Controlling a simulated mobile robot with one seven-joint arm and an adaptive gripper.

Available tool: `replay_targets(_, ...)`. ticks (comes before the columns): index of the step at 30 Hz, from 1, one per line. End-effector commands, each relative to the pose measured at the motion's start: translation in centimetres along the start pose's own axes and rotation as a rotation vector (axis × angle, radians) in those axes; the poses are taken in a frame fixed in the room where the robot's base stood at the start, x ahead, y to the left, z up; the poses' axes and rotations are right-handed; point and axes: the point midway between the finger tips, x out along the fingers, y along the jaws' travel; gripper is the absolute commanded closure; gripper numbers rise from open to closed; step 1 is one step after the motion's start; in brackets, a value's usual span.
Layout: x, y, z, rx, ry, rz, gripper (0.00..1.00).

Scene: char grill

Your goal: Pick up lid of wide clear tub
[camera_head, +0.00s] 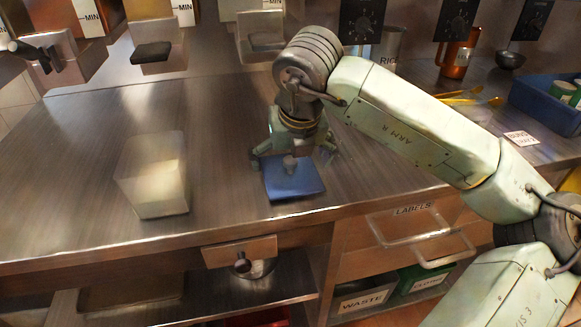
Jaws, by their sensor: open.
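A clear, frosted tub (152,180) stands upright on the steel counter at left. A blue square lid (295,182) with a small grey knob lies flat, apart from the tub, near the counter's front edge. My gripper (291,154) is pointed down over the back part of the lid. Its fingers are spread, one to each side of the knob, and it is open and holds nothing. The gripper hides the lid's back edge. I cannot tell whether the fingers touch the lid.
The steel counter (70,165) is clear around the tub. Dispensers hang along the back. A copper mug (457,55) and a blue crate (548,103) with cans stand at the right. Below the front edge are a wire handle and bins, one labelled WASTE (362,300).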

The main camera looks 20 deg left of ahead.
Motion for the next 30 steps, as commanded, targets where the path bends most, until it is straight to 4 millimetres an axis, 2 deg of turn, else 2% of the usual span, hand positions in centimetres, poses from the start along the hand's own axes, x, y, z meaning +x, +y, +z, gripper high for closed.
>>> replay_targets(4, 1.4, 0.0, 0.1, 0.001, 0.0, 0.0, 0.0)
replay_targets(12, 1.7, 0.0, 0.1, 0.0, -0.001, -0.001, 0.01)
replay_targets(30, 1.6, 0.0, 0.0, 0.0, 0.0, 0.0, 0.41)
